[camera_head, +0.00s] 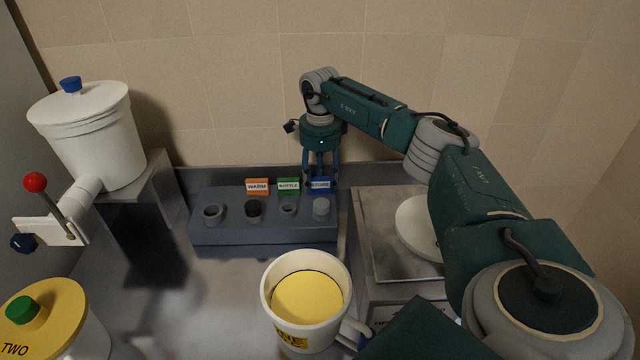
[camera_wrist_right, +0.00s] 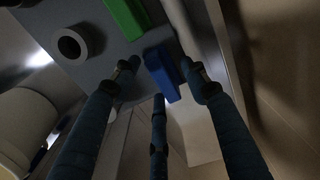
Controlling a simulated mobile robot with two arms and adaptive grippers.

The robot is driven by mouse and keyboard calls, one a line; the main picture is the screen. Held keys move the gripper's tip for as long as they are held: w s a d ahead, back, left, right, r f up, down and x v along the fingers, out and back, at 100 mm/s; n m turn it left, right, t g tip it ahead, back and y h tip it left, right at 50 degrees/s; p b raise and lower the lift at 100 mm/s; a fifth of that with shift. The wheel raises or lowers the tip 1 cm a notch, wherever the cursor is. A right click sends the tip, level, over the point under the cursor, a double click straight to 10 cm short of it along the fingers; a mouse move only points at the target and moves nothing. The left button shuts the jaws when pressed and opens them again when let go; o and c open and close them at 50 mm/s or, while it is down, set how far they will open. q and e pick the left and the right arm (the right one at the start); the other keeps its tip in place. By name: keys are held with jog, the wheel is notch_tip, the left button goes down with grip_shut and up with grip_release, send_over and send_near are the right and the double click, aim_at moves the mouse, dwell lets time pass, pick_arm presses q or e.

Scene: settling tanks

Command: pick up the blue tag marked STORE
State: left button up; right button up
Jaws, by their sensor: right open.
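The blue tag marked STORE (camera_head: 320,184) stands upright at the right end of a row of tags on the grey-blue rack (camera_head: 265,236). In the right wrist view the blue tag (camera_wrist_right: 162,74) lies between the fingertips, with clear gaps around it. My right gripper (camera_head: 320,178) points down over the tag from behind and above. It is open and empty, and its fingers (camera_wrist_right: 160,85) spread around the tag. The fingers partly cover the area just above the tag in the head view. My left gripper does not show.
An orange tag (camera_head: 257,186) and a green tag (camera_head: 288,185) stand left of the blue one, and the green one (camera_wrist_right: 127,18) is close. Sockets line the rack's front. A yellow-filled mug (camera_head: 305,300), a white tank (camera_head: 92,135) and a steel scale (camera_head: 385,235) stand around.

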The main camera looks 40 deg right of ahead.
grip_shut()
jog(key=shift+r, duration=0.1)
dwell(0.3)
